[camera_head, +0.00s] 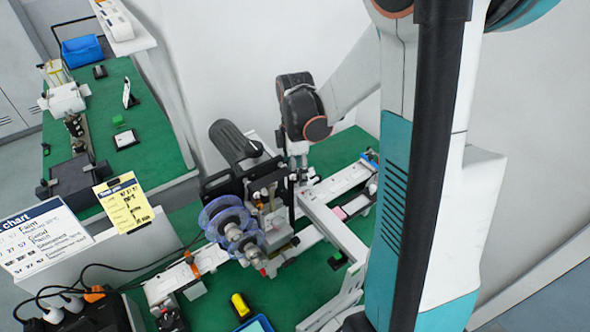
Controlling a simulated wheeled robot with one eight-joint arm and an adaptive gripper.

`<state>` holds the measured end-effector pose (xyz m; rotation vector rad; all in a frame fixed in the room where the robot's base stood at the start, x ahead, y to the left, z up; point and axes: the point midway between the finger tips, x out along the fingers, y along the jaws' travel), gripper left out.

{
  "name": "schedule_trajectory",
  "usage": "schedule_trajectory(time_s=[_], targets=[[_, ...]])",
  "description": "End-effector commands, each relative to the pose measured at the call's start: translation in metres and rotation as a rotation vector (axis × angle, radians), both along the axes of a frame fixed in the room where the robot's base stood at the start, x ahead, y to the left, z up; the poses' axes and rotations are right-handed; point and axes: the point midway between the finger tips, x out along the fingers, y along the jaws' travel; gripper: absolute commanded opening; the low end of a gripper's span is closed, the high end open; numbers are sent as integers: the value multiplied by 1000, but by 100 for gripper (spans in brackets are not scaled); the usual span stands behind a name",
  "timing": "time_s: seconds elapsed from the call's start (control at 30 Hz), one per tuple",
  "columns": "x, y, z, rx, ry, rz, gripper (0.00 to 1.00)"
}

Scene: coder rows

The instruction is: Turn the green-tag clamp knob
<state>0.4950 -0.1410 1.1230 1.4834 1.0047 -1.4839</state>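The coder machine (250,215) stands on the green bench, with clear bluish reels (228,222) on its front and a dark motor cylinder (235,145) behind. I cannot make out a green tag or pick out its clamp knob; parts of the machine are small and overlap. My gripper (298,172) points down at the right rear of the machine, close beside its upper frame. Its fingers are too small and partly hidden to tell whether they are open, or whether they touch anything.
A pale conveyor rail (325,190) crosses the green bench (300,295). A yellow item (240,304) and a blue tray (256,325) lie at the front. A yellow card (124,205) and white chart (45,238) stand left. Dark cables run below them. A second bench is at upper left.

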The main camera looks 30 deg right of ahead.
Motion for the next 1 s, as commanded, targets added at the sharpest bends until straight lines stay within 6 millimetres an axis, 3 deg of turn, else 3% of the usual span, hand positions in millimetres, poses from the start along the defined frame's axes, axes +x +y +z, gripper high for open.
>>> schedule_trajectory(time_s=[0.13, 0.33, 0.77, 1.0], targets=[[0, 0, 0, 0, 0, 0, 51], [0, 0, 0, 0, 0, 0, 8], [0, 0, 0, 0, 0, -22, 6], [0, 0, 0, 0, 0, -132, 6]])
